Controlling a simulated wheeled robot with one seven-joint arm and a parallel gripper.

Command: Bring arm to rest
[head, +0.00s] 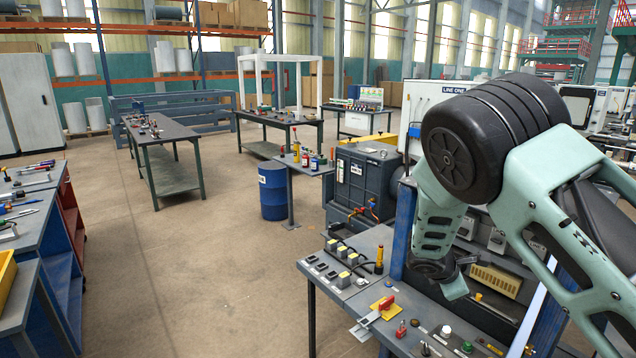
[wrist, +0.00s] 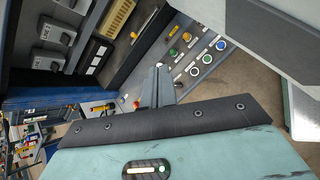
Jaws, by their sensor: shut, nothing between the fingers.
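My arm shows at the right of the head view, raised and bent, with a black joint and pale green links. Its wrist hangs over the control desk (head: 345,318). In the wrist view my gripper (wrist: 160,72) shows as narrow grey fingers close together, shut and empty. Behind the fingers is a button panel (wrist: 205,75) with orange, green, white and blue buttons. The fingertips cannot be made out clearly in the head view.
A blue post (head: 404,230) rises close to my wrist. A blue barrel (head: 273,190) and workbenches (head: 165,135) stand farther back. The floor at centre left is clear.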

